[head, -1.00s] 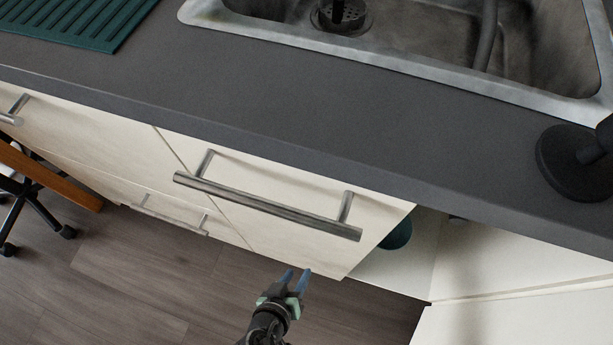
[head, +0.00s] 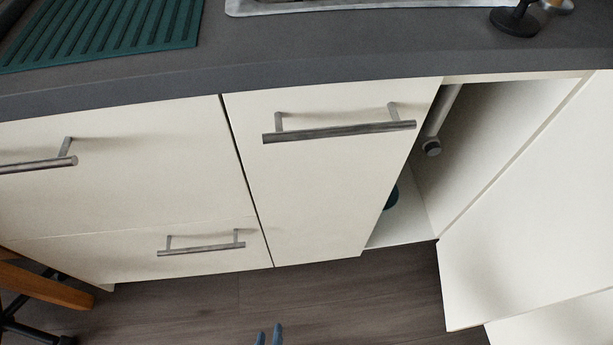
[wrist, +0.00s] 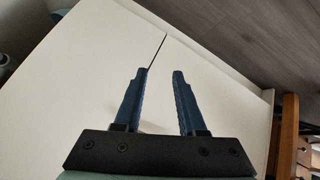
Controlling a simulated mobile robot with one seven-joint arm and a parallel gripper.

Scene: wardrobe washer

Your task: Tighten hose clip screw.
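My gripper (head: 270,335) shows only as two blue fingertips at the bottom edge of the head view, in front of the cabinets and above the floor. In the wrist view my gripper (wrist: 160,74) has its two blue fingers apart with nothing between them, facing white cabinet fronts. In the open cabinet at the right of the head view, a light pipe (head: 443,112) slants down to a dark round fitting (head: 432,148). I cannot make out a hose clip or its screw on it. My gripper is well below and left of this pipe.
The dark worktop (head: 330,55) overhangs white fronts with bar handles (head: 340,131). An open white door (head: 525,210) stands right of the cabinet opening. A teal object (head: 391,198) sits partly hidden inside. A wooden chair (head: 40,290) is at left. The floor (head: 340,290) in front is clear.

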